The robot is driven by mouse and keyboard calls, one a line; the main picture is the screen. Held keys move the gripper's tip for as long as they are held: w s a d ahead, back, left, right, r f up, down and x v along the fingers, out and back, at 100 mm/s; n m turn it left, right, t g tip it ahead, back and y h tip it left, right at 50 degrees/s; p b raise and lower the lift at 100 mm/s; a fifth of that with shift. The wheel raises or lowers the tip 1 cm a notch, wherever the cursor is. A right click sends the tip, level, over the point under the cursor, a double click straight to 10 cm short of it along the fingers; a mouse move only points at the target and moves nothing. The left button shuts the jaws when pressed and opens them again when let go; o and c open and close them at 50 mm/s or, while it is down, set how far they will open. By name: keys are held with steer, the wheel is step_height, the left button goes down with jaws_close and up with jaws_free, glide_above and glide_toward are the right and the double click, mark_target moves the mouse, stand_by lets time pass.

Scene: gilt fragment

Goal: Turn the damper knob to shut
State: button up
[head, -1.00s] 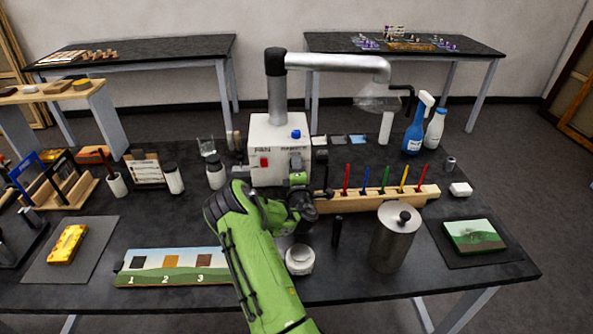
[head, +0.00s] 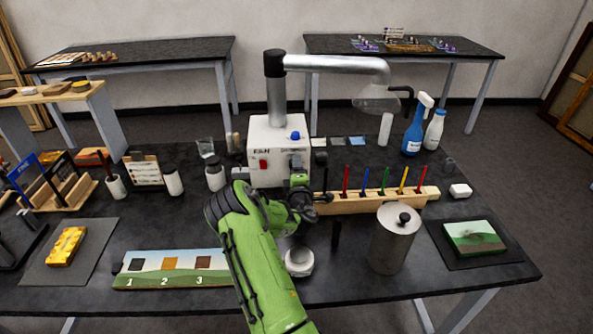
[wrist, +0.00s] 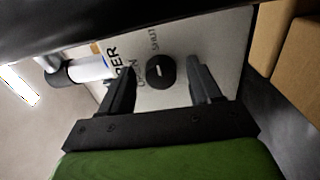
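The damper knob (wrist: 160,72) is a round black knob with a short white mark, on the white panel of the fume box. In the wrist view, "OPEN" is printed to its left and "SHUT" above it. The mark lies nearly level in the picture; I cannot tell which end points. My gripper (wrist: 158,78) is open, with one black finger on each side of the knob and visible gaps between. In the head view, my gripper (head: 299,183) is at the front of the white box (head: 262,172) and hides the knob.
A blue button (head: 295,135) and a red switch (head: 263,163) are on the box. A wooden rack (head: 370,203) with coloured sticks stands close on the right. A metal canister (head: 394,240) and a white bowl (head: 299,262) stand nearer the front edge.

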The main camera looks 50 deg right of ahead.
steer(key=b+v, duration=0.2)
steer(key=v, duration=0.1)
steer(key=b+v, duration=0.2)
steer(key=v, duration=0.1)
steer(key=shift+s+a+f+b, duration=0.2)
steer(key=shift+f+b, duration=0.05)
steer(key=shift+b, duration=0.15)
steer(key=shift+s+a+r, duration=0.25)
steer(key=shift+s+a, duration=0.05)
steer(key=shift+a, duration=0.15)
